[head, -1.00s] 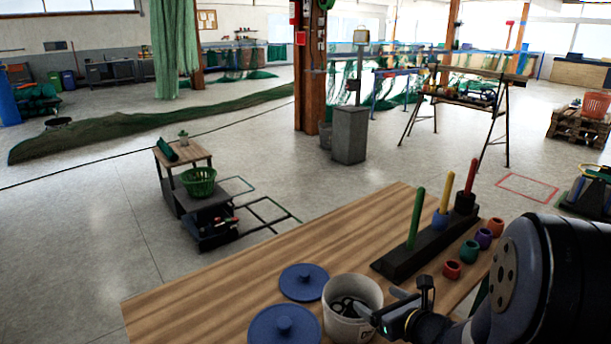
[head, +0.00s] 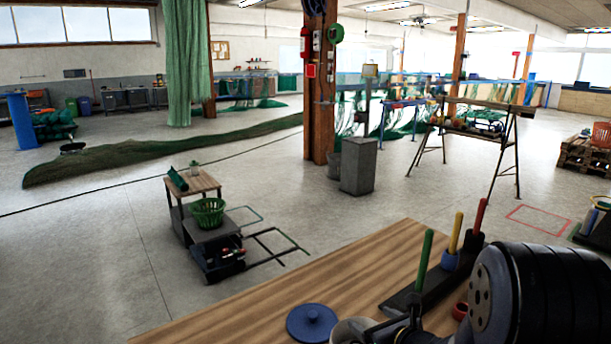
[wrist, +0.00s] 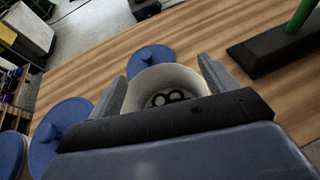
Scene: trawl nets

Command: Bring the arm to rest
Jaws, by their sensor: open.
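My gripper (wrist: 165,88) is open in the wrist view, its two grey fingers spread apart with nothing held between them. Beyond and below the fingers stands a white bucket (wrist: 178,75) with dark ring-shaped items (wrist: 163,98) inside. In the head view my arm fills the lower right, and the bucket (head: 352,328) is partly hidden at the bottom edge. The fingertips cannot be made out clearly there.
Blue lids lie on the wooden table (head: 270,300), one beside the bucket (head: 311,322). A black peg rack (head: 425,295) holds green, yellow and red pegs. A small cart with a green basket (head: 208,212) stands on the floor beyond.

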